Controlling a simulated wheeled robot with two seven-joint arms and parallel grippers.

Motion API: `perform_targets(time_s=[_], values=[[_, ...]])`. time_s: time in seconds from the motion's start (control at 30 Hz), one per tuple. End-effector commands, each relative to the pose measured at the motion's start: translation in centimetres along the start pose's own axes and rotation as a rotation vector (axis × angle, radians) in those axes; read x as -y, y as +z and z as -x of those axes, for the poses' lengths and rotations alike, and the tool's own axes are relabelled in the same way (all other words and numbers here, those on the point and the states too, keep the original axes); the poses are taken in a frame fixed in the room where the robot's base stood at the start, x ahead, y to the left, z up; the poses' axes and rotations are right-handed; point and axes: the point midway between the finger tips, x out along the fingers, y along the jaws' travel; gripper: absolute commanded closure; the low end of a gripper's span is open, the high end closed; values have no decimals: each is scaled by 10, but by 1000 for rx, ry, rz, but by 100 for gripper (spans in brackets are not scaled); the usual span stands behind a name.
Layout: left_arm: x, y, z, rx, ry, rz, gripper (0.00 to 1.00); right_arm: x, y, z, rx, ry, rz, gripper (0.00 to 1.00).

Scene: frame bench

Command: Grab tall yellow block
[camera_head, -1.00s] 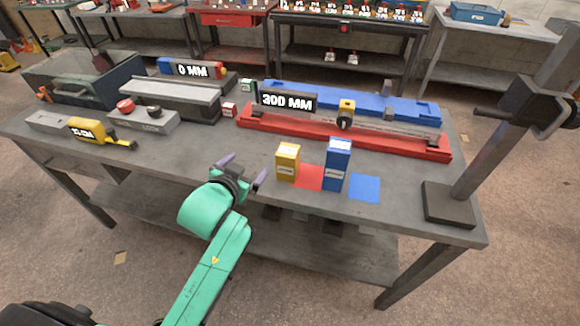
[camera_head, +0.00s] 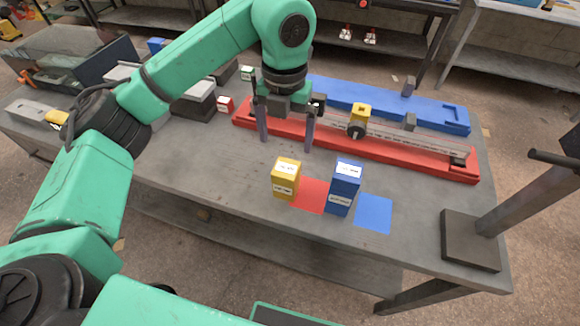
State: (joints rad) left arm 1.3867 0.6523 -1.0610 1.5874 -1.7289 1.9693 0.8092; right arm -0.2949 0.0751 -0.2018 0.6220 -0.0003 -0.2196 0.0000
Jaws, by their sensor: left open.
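The yellow block (camera_head: 285,179) stands upright on the grey bench, with a white top and a label on its front. It is shorter than the blue block (camera_head: 343,188), which stands upright to its right. My left gripper (camera_head: 286,146) points down, open and empty, above and behind the yellow block in the picture. Its two fingers are spread apart and do not touch the block. My right gripper is not in view.
A red square (camera_head: 310,195) lies between the blocks and a blue square (camera_head: 374,213) lies right of the blue block. A red rail (camera_head: 400,162) with a yellow slider (camera_head: 359,116) runs behind. A dark stand (camera_head: 470,240) is at right. Bench room left of the yellow block is clear.

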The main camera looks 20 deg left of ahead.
Motion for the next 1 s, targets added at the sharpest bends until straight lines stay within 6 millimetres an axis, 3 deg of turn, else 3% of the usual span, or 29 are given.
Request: perform_targets(time_s=[0.3, 0.47, 0.63, 0.73, 0.9, 0.93, 1.0], values=[[1, -2, -72, -7, -3, -5, 0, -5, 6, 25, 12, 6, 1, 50], [2, -2, -92, -7, -4, -7, 0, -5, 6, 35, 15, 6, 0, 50], [2, -2, -126, -6, -5, -8, 0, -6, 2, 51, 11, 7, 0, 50], [3, -2, -137, -3, -6, -9, 0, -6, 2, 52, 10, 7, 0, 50], [3, -1, -138, -1, -6, -9, 0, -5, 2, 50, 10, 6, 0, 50], [3, -1, -138, -2, -6, -9, 8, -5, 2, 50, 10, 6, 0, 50], [3, -1, -138, -2, -7, -9, 34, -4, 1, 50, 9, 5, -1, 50]])
